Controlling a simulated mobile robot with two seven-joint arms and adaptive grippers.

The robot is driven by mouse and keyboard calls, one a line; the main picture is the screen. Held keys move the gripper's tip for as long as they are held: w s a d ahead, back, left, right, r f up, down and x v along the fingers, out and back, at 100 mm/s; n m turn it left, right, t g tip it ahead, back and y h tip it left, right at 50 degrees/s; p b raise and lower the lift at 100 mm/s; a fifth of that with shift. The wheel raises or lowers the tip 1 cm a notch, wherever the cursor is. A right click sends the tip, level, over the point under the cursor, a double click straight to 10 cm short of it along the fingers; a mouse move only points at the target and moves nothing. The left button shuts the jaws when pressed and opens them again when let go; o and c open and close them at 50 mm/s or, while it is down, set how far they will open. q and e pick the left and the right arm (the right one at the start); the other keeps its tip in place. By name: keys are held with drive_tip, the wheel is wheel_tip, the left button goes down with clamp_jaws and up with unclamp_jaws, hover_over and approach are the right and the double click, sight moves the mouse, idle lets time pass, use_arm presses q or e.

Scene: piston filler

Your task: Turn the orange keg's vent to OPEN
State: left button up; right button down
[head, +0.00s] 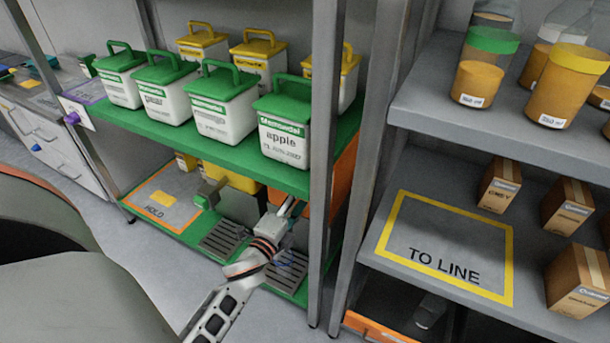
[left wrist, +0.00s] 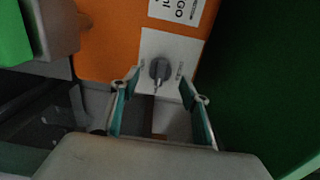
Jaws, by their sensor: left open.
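The orange keg (head: 345,167) stands on the low green shelf, mostly hidden behind a grey post and the shelf above. In the left wrist view its orange face (left wrist: 108,48) carries a white plate with a small grey vent knob (left wrist: 159,69). The plate's lettering is too small and dark to read. My left gripper (head: 286,207) reaches under the upper green shelf to the keg. In the left wrist view its open fingers (left wrist: 159,86) lie either side of the knob, with gaps showing; I cannot tell whether they touch it. My right gripper is out of view.
White tubs with green lids crowd the upper green shelf (head: 215,150) above my arm. The lower shelf has a HOLD mat (head: 168,182), a grate (head: 225,238) and a tap (head: 207,195). Grey posts (head: 323,120) stand close to the right of the arm.

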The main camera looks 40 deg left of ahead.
use_arm(q)
drive_tip(key=shift+v, duration=1.7)
drive_tip(key=s+d+n+g+h, duration=0.7)
drive_tip(key=s+d+n, duration=0.4)
drive_tip(key=s+d, duration=1.55)
wheel_tip(320, 180, up, 6)
drive_tip(key=w+a+t+p, duration=0.2)
drive_tip(key=w+p, duration=0.1)
drive_tip(key=p, duration=0.7)
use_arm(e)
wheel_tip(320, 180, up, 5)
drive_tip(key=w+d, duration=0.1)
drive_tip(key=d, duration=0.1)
use_arm(q)
drive_tip(key=s+a+f+g+p, duration=0.2)
drive_tip(key=s+a+p, duration=0.1)
drive_tip(key=p, duration=0.5)
drive_tip(key=shift+s+a+f+p, duration=0.2)
drive_tip(key=shift+s+p, duration=0.1)
drive_tip(key=shift+s, duration=0.55)
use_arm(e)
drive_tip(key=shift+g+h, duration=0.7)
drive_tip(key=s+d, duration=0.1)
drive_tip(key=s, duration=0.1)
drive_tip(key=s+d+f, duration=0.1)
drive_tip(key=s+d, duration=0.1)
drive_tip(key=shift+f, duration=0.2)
